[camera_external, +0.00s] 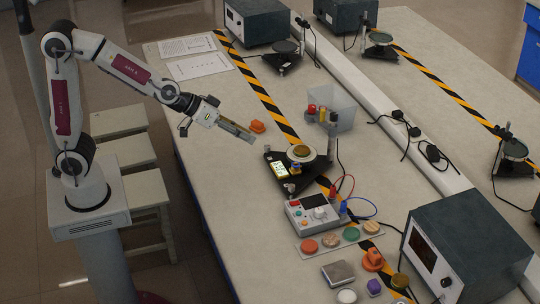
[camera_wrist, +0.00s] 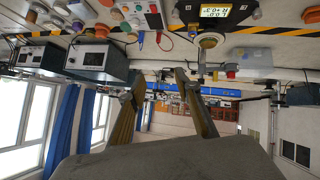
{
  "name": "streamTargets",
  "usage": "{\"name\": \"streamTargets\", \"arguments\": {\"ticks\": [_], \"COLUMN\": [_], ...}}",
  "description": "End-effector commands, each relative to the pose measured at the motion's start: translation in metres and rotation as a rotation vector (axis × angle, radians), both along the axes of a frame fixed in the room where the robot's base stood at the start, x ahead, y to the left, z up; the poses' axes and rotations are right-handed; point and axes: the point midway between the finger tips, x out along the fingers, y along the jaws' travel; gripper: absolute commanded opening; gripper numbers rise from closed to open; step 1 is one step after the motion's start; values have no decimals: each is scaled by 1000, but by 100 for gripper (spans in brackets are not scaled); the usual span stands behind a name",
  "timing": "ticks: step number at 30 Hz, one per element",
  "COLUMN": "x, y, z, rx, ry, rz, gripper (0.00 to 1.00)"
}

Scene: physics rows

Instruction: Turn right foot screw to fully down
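The black three-cornered stand (camera_external: 308,180) sits on the bench. It carries a round brass-coloured disc (camera_external: 300,152) and a small lit yellow readout (camera_external: 279,169). In the wrist view the readout (camera_wrist: 215,14) appears to show L 0.0° and R +0.3°. A small silver foot screw (camera_external: 290,188) shows at the stand's front corner. I cannot tell which screw is the right one or how far it is turned. My gripper (camera_external: 250,137) is above the bench, left of the stand and apart from it. In the wrist view its fingers (camera_wrist: 160,74) are spread with nothing between them.
A control box (camera_external: 313,213) with red and blue leads stands in front of the stand. An orange block (camera_external: 257,126) lies near my gripper. A clear bin (camera_external: 340,108) stands behind. A dark instrument box (camera_external: 465,245) is at front right.

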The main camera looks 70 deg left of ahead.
Motion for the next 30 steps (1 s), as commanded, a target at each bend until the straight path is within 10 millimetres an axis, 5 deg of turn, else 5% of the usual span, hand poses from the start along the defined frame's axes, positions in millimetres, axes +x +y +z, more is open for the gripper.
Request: {"name": "streamTargets", "arguments": {"ticks": [15,30], "x": [105,151], "y": [-46,-66], "z": [-11,-69], "rx": [-49,31], "ry": [-160,-231], "rz": [192,446], "gripper": [33,33]}}
